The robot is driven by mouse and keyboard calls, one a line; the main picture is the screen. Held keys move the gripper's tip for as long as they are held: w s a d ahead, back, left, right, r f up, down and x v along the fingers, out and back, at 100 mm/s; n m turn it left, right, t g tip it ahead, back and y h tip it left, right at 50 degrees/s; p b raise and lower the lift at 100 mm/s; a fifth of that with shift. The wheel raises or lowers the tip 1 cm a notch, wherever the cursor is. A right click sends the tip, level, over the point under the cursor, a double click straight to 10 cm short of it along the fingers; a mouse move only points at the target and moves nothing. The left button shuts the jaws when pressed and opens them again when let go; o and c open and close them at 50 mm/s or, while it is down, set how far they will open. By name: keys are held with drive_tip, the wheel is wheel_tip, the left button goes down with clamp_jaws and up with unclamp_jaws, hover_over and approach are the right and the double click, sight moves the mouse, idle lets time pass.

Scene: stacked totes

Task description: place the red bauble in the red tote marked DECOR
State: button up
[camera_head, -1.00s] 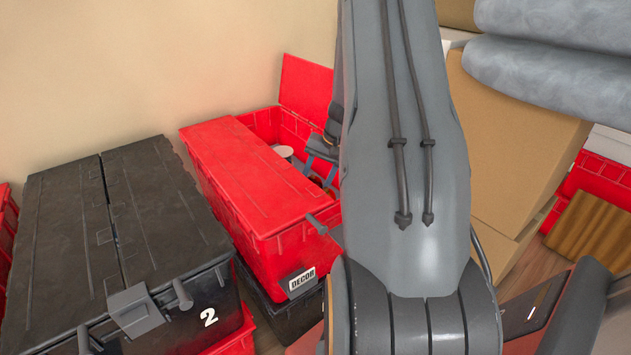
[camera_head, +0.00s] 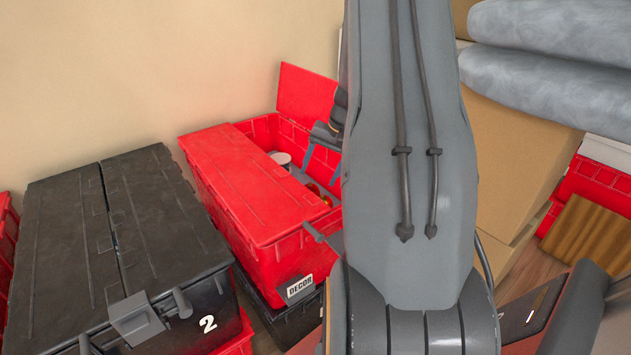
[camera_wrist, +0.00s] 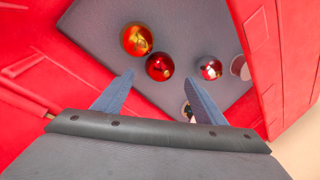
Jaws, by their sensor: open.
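The red tote (camera_head: 288,262) marked DECOR stands at centre, its left lid half shut and its right half raised. Its grey inside floor (camera_wrist: 95,35) shows in the wrist view. The red bauble lies just beyond the fingertips. In the head view, my arm hides the tote's right side, and small red baubles (camera_head: 326,200) show inside.
A white-topped round item (camera_head: 281,158) is in the tote. The tote rests on a black tote (camera_head: 290,318). A black lidded tote (camera_head: 165,230) marked 2 stands close at left. Cardboard boxes (camera_head: 525,150) and grey rolls (camera_head: 545,80) are at right. A wall is behind.

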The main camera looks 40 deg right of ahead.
drive_tip(key=v, duration=0.5)
drive_tip(key=a+r+n, duration=0.1)
drive_tip(key=a+r, duration=0.1)
drive_tip(key=a, duration=0.3)
drive_tip(key=a+r+n, duration=0.1)
drive_tip(key=a+r, duration=0.1)
drive_tip(key=a, duration=0.4)
drive_tip(key=w+a+r+n+g, duration=0.1)
drive_tip(key=a+r, duration=0.1)
drive_tip(key=a, duration=0.3)
drive_tip(key=shift+a+r+n+p, duration=0.35)
drive_tip(key=shift+a+n+p, duration=0.05)
drive_tip(key=s+a+r+n+g, duration=0.15)
drive_tip(key=s+a, duration=0.25)
drive_tip(key=a, duration=0.4)
drive_tip(key=s+a+r+n, duration=0.3)
drive_tip(key=s+a, duration=0.2)
drive_tip(key=a, duration=0.2)
drive_tip(key=s+a+r+n, duration=0.2)
drive_tip(key=s+a, duration=0.2)
drive_tip(key=a, duration=0.4)
drive_tip(key=s+a+n+h, duration=0.1)
drive_tip(key=s+a+n, duration=0.2)
drive_tip(key=s, duration=0.8)
drive_tip(key=shift+a+r+n+h, duration=0.2)
drive_tip(key=shift+a+n+h, duration=0.15)
drive_tip(key=shift+a, duration=0.55)
drive_tip(key=shift+g, duration=0.25)
